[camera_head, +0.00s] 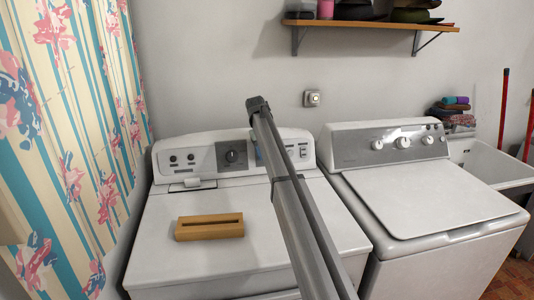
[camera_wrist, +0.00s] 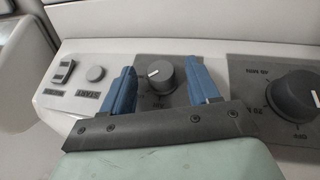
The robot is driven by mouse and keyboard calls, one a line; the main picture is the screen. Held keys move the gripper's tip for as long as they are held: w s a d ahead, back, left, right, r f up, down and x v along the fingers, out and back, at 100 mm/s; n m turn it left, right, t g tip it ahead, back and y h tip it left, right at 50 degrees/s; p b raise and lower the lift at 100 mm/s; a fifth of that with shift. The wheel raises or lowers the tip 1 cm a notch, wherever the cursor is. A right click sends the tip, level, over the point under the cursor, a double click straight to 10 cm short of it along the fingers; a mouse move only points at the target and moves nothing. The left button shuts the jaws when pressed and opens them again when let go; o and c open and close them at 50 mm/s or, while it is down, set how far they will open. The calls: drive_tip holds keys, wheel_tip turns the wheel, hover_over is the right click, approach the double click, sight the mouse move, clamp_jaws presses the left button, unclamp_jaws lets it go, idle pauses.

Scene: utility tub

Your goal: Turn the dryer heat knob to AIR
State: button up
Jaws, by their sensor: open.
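The dryer heat knob (camera_wrist: 160,75) is a small grey dial with a white pointer mark on its left side in the wrist view. My gripper (camera_wrist: 164,72) is open, with one blue finger on each side of the knob. Contact with the knob cannot be told. In the head view my arm hides the heat knob and most of the gripper. The dryer (camera_head: 150,235) is the white machine at left.
A larger timer knob (camera_wrist: 295,97) is beside the heat knob; it also shows in the head view (camera_head: 232,155). A START button (camera_wrist: 95,74) and a switch (camera_wrist: 63,72) lie left. A wooden box (camera_head: 209,233) rests on the dryer top. A washer (camera_head: 425,200) stands right.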

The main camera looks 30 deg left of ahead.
drive_tip(key=shift+f, duration=0.2)
drive_tip(key=c, duration=1)
drive_tip(key=shift+c, duration=0.2)
drive_tip(key=t+h, duration=0.1)
drive_tip(key=n+t+h, duration=0.1)
drive_tip(key=t, duration=0.1)
drive_tip(key=n+t+h, duration=0.1)
drive_tip(key=shift+s+a+f, duration=0.2)
drive_tip(key=shift+s+a, duration=0.05)
drive_tip(key=shift+s, duration=0.15)
drive_tip(key=shift+s+f+n+t+h, duration=0.1)
drive_tip(key=shift+n+t+h, duration=0.35)
drive_tip(key=shift+t, duration=0.5)
drive_tip(key=shift+f+n+t+h, duration=0.1)
drive_tip(key=shift+n+t+h, duration=0.3)
drive_tip(key=shift+t, duration=0.55)
